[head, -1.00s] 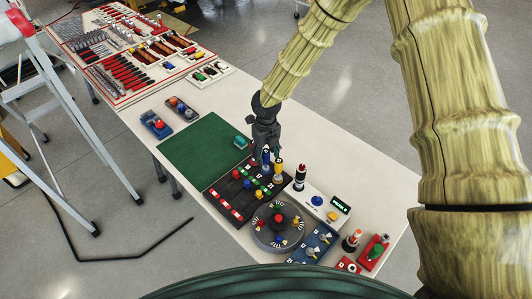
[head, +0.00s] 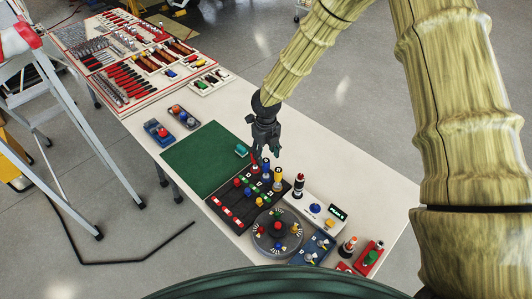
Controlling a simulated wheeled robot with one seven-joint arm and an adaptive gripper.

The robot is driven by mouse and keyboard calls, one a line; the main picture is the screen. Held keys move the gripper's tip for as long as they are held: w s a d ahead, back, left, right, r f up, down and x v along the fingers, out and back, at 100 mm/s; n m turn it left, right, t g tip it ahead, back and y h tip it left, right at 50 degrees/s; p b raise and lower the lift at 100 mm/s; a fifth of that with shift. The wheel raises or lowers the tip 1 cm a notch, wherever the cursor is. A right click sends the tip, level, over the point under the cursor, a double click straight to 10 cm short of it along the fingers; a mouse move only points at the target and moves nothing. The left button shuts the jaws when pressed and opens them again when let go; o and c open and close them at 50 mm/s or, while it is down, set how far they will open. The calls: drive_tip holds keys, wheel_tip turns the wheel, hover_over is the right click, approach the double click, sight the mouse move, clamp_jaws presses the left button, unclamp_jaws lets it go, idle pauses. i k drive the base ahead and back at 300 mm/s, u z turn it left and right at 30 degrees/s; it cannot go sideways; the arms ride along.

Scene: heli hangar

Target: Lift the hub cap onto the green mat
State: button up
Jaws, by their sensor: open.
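The green mat (head: 204,160) lies flat on the white table, left of my gripper. A small teal block (head: 241,151) sits near its right edge. I cannot tell for sure which piece is the hub cap; several small coloured pieces stand on the black board (head: 231,212) and on a round grey disc (head: 266,245) in front of it. My gripper (head: 267,154) is open, pointing down just above the far end of the black board, right of the mat. A red piece (head: 254,163), a blue piece (head: 266,168) and a yellow piece (head: 278,178) stand just below its fingers. Nothing shows held.
A black-and-red cylinder (head: 298,186), a white box with a display (head: 318,209), a blue tray (head: 312,246) and a red block (head: 369,258) crowd the near right. Blue and dark button boxes (head: 158,132) and tool trays (head: 140,60) lie beyond the mat.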

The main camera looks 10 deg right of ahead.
sight(277, 228)
drive_tip(key=k, duration=1)
